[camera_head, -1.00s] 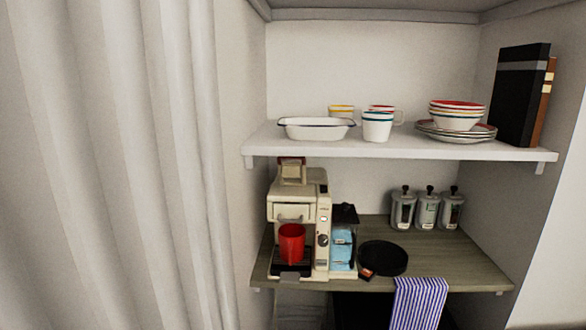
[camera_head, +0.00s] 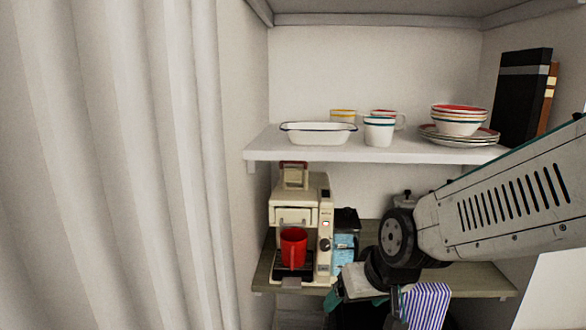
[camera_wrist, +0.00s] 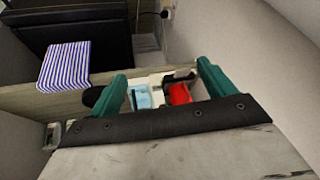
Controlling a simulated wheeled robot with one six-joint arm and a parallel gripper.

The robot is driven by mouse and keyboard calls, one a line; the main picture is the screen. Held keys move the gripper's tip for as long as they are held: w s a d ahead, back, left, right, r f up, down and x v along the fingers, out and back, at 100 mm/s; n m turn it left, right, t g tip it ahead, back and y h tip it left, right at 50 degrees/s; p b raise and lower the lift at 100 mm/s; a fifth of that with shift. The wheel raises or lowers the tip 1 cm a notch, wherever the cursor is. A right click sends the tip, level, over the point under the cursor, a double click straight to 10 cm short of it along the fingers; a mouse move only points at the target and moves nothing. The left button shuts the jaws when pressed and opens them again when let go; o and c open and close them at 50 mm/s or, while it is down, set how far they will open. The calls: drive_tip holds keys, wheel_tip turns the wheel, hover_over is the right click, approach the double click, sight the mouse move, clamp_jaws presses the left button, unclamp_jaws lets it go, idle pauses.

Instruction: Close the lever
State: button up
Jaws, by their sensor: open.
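The cream coffee machine (camera_head: 300,207) stands at the left of the wooden counter. Its lever (camera_head: 293,168), with a reddish-brown end, stands raised on top. A red cup (camera_head: 293,248) sits on the machine's dark drip tray. My gripper (camera_head: 365,308) is low, in front of the counter and right of the machine, apart from the lever. In the wrist view, my gripper (camera_wrist: 163,72) has its teal fingers spread and empty. The red cup (camera_wrist: 180,93) and part of the machine (camera_wrist: 156,78) show beyond them. I cannot make out the lever there.
A shelf (camera_head: 400,155) with dishes runs above the machine. Blue packets (camera_head: 344,245) stand beside the machine. A striped cloth (camera_head: 426,303) hangs over the counter edge near my gripper. My arm hides much of the right counter. A white curtain (camera_head: 120,160) hangs at the left.

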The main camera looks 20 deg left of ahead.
drive_tip(key=w+a+f+t+y, duration=0.1)
drive_tip(key=w+a+t+y, duration=0.3)
drive_tip(key=a, duration=0.8)
drive_tip(key=m+t+h, duration=0.3)
drive_tip(key=t, duration=1.1)
approach(294, 180)
wheel_tip(294, 180, up, 4)
drive_tip(key=w, duration=0.2)
drive_tip(key=x, duration=0.7)
drive_tip(key=shift+w+a+r, duration=0.15)
drive_tip(key=shift+a+r, duration=0.15)
drive_tip(key=shift+a, duration=0.15)
